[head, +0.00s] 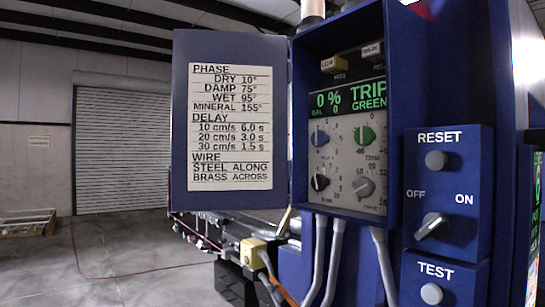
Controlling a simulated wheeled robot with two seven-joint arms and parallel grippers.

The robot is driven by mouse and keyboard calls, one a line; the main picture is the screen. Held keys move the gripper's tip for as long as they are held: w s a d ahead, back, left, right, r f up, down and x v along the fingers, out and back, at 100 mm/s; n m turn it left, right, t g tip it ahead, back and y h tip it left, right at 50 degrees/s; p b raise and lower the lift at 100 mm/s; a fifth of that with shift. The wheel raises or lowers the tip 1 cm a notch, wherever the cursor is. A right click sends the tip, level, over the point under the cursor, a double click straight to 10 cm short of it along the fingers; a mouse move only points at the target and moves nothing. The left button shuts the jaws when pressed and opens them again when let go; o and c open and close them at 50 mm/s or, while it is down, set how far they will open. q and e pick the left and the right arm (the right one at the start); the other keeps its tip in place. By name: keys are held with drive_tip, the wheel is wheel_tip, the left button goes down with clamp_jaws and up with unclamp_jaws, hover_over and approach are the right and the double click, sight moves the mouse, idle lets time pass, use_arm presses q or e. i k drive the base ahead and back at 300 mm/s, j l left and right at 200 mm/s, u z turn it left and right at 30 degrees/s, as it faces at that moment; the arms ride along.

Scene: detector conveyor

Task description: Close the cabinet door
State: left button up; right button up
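The blue cabinet (297,120) stands at the centre right with its front open. Its door (283,60) is a blue panel hinged on the cabinet's left side and swung wide open to the left. The door's inner face is toward me and carries a white label (230,127) with phase, delay and wire settings. Inside the cabinet are a green-lit display (347,99) and several knobs, among them a blue one (319,138) and a green one (364,137). I cannot make out either of my grippers in this view.
Right of the cabinet are blue control boxes with a RESET button (436,160), an OFF/ON switch (432,227) and a TEST button (431,294). Grey conduits (318,262) run below the cabinet. A yellow block (253,251) sits lower left of them. The floor at left looks mostly clear.

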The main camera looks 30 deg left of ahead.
sight(229, 104)
drive_tip(key=j+z, duration=0.15)
drive_tip(key=z, duration=0.75)
drive_tip(key=j+z, duration=0.5)
drive_tip(key=j, duration=0.2)
drive_tip(key=k+j+z, duration=0.15)
drive_tip(key=j+z, duration=0.3)
drive_tip(key=j, duration=0.2)
drive_tip(key=k+j+z, duration=0.1)
drive_tip(key=j, duration=0.3)
drive_tip(key=k+j, duration=0.2)
drive_tip(key=j, duration=0.15)
drive_tip(key=k+j+z, duration=0.15)
drive_tip(key=j, duration=0.2)
drive_tip(key=k+j, duration=0.15)
drive_tip(key=j, duration=0.2)
drive_tip(key=k+j+z, duration=0.15)
drive_tip(key=j, duration=0.2)
drive_tip(key=k+j, duration=0.2)
drive_tip(key=j, duration=0.15)
drive_tip(key=k+j, duration=0.15)
drive_tip(key=j, duration=0.25)
drive_tip(key=k+j, duration=0.2)
drive_tip(key=j, duration=0.15)
